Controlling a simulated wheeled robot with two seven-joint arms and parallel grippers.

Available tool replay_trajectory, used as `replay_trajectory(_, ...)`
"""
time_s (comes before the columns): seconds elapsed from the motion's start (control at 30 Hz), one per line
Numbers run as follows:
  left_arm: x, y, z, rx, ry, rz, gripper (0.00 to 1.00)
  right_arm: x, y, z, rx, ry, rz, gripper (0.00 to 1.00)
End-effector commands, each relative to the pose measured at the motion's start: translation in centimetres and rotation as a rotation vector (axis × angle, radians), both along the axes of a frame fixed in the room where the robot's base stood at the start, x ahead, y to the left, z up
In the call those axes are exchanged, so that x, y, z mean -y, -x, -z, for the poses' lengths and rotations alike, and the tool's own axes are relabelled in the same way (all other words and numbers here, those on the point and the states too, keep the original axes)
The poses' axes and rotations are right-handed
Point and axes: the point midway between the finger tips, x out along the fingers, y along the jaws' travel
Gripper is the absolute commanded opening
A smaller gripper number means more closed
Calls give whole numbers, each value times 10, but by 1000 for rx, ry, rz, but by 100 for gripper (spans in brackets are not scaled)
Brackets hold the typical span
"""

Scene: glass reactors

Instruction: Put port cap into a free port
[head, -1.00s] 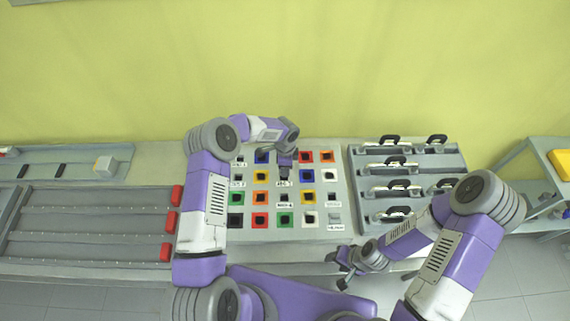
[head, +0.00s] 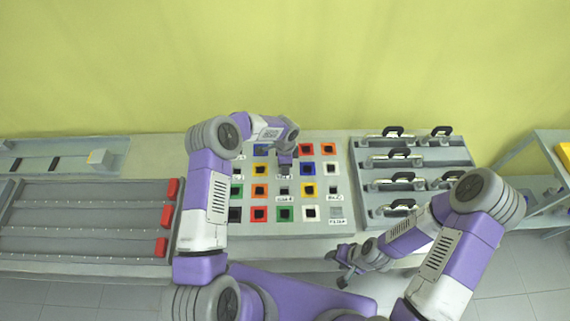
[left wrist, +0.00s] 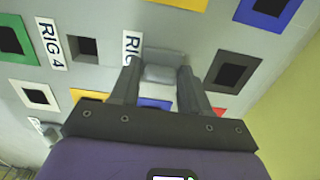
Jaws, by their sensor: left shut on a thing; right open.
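My left gripper (left wrist: 158,88) is shut on a grey block-like port cap (left wrist: 163,67) in the left wrist view, close over the port panel. Whether the cap touches the panel or sits in a port, I cannot tell. In the head view my left gripper (head: 285,161) is over the upper middle of the port panel (head: 348,190); the cap is not clear there. A grey-sided, dark opening (left wrist: 84,47) lies left of the cap, beside a "RIG 4" label. My right gripper (head: 342,268) is open and empty in front of the bench.
Many ports have coloured frames, such as green (left wrist: 12,40) and blue (left wrist: 262,14). A grey rack (head: 415,155) with black-handled items stands right of the panel. A tray with red blocks (head: 168,216) lies left. My left arm hides part of the panel.

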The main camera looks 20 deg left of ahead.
Motion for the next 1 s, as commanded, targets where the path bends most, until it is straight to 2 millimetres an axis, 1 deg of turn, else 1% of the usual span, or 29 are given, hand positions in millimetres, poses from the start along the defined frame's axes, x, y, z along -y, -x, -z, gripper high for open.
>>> replay_trajectory(1.0, 0, 0, 4, 1, 0, 0, 16, 0, 0, 8, 0, 0, 0, 52)
